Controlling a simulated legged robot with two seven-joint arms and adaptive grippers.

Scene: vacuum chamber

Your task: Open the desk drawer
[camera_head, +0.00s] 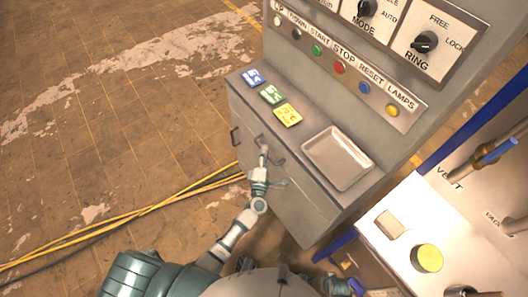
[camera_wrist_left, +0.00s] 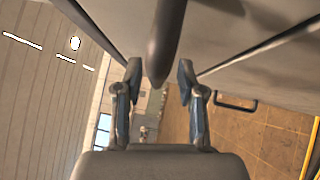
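The desk (camera_head: 305,205) is a grey console with drawer fronts on the side facing me. A dark bar handle (camera_head: 278,161) is on the front by my left gripper (camera_head: 264,150). In the left wrist view, a thick dark bar (camera_wrist_left: 165,40), seemingly this handle, runs between the two fingers of my left gripper (camera_wrist_left: 160,80). The fingers are apart, with gaps beside the bar's lower end. I cannot tell whether either finger touches it. No drawer shows pulled out.
Another handle (camera_head: 235,137) is farther left; a handle also shows in the wrist view (camera_wrist_left: 235,101). The desk top holds coloured cards (camera_head: 271,95) and a metal tray (camera_head: 338,157). Yellow cables (camera_head: 150,211) cross the floor. A white panel (camera_head: 410,245) stands at right.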

